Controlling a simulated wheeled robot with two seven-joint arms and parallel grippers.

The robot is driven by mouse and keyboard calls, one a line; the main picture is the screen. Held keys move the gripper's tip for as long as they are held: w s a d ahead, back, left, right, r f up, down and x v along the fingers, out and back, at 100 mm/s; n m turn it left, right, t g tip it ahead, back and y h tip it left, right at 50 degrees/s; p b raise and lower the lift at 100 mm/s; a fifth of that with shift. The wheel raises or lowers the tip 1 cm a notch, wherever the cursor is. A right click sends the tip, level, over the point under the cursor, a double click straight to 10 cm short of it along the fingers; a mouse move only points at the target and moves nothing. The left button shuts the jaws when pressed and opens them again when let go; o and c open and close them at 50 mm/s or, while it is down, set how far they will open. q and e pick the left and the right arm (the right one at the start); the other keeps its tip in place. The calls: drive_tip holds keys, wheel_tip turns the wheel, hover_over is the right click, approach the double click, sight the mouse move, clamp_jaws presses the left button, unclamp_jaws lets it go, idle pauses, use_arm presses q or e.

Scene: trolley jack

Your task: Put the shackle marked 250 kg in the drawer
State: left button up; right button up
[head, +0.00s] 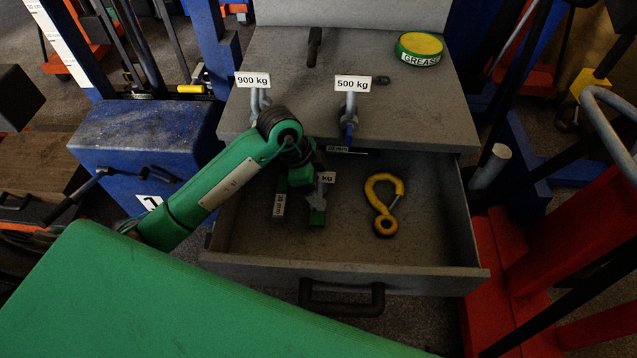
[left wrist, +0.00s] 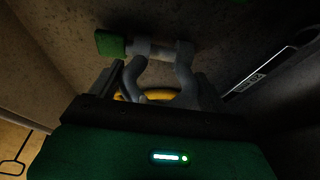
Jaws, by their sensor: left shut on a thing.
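My left gripper (head: 303,176) reaches down into the open drawer (head: 410,254) and is shut on a grey shackle (head: 320,191) with a green pin. The shackle's tag (head: 327,178) is mostly hidden by the gripper; only "kg" reads. In the left wrist view this shackle (left wrist: 158,50) sits between the fingers, its green pin head to the left. I cannot tell whether it touches the drawer floor. A shackle tagged 900 kg (head: 258,102) and one tagged 500 kg (head: 350,110) stand on the bench top. My right gripper is not in view.
A yellow hook (head: 383,206) lies in the drawer's right half, and a green labelled piece (head: 280,204) at left. The bench top (head: 290,65) also carries a grease tin (head: 419,48) and a dark tool (head: 314,45). Red equipment (head: 560,250) stands close at right.

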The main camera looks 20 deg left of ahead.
use_arm(q)
drive_tip(key=o, duration=1.3)
drive_tip(key=shift+c, duration=0.2)
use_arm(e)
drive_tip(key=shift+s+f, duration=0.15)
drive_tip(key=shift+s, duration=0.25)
use_arm(q)
drive_tip(key=shift+r, duration=0.25)
drive_tip(key=v, duration=1.1)
drive_tip(key=shift+a+r+p, duration=0.25)
drive_tip(key=shift+r+p, duration=0.05)
drive_tip(key=shift+p, duration=0.05)
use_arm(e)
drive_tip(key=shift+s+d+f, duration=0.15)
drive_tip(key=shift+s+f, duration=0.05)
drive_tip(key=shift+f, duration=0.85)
use_arm(q)
drive_tip(key=shift+s, duration=0.1)
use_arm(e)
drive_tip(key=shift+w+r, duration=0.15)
